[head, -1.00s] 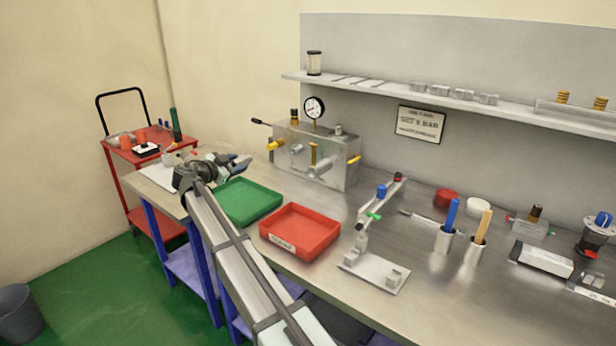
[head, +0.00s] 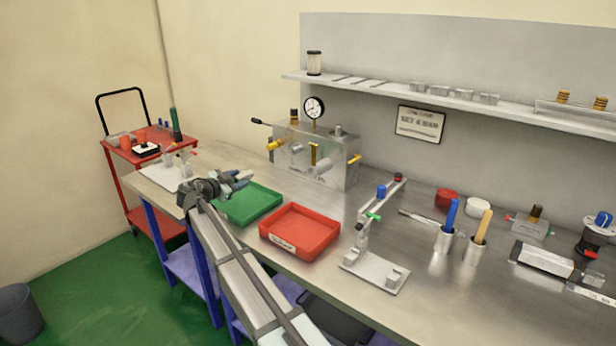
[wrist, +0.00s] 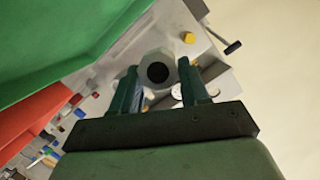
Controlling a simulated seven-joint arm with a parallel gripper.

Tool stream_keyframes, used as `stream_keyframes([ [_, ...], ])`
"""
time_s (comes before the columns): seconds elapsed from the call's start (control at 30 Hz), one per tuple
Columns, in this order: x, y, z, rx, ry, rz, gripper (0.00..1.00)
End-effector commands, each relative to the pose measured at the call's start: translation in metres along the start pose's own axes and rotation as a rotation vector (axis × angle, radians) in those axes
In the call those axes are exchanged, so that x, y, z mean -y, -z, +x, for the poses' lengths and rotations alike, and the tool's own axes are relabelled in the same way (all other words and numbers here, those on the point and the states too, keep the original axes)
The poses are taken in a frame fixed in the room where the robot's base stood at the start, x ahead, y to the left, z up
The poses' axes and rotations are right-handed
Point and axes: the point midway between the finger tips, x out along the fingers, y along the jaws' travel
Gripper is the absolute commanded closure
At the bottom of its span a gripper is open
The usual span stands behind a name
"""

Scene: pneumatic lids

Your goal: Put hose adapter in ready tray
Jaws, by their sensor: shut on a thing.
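My gripper (head: 243,178) is at the back left part of the green tray (head: 262,204), seemingly above it, in the head view. In the wrist view my gripper (wrist: 160,88) is shut on a pale grey round part with a dark bore, the hose adapter (wrist: 158,58). The bore end faces the camera, and the adapter sits between the two dark green fingers. In the head view it is too small to make out clearly. The green tray looks empty where it shows; its wall also fills the upper left of the wrist view (wrist: 60,45). No label on it is readable.
A red tray (head: 326,235) with a front label stands right of the green one. A metal manifold box (head: 340,172) with a gauge and yellow fittings stands behind. A white stand (head: 375,272) is further right. A red cart (head: 125,155) is beyond the bench's left end.

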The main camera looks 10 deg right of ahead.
Motion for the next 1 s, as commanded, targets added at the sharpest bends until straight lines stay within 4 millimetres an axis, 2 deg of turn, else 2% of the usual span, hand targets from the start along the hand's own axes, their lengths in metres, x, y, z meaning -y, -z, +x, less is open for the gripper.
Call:
stream_keyframes([
  [0.03,0.000,0.000,0.000,0.000,0.000,0.000,0.87],
  [0.07,0.000,0.000,0.000,0.000,0.000,0.000,0.53],
  [0.37,0.000,0.000,0.000,0.000,0.000,0.000,0.25],
  [0.6,0.000,0.000,-0.001,0.000,0.000,-0.001,0.25],
  [0.73,0.000,0.000,-0.007,0.001,0.001,0.000,0.25],
  [0.87,-0.001,0.000,-0.025,0.001,0.001,-0.001,0.25],
  [1.0,-0.001,0.000,-0.052,0.001,0.002,-0.001,0.25],
])
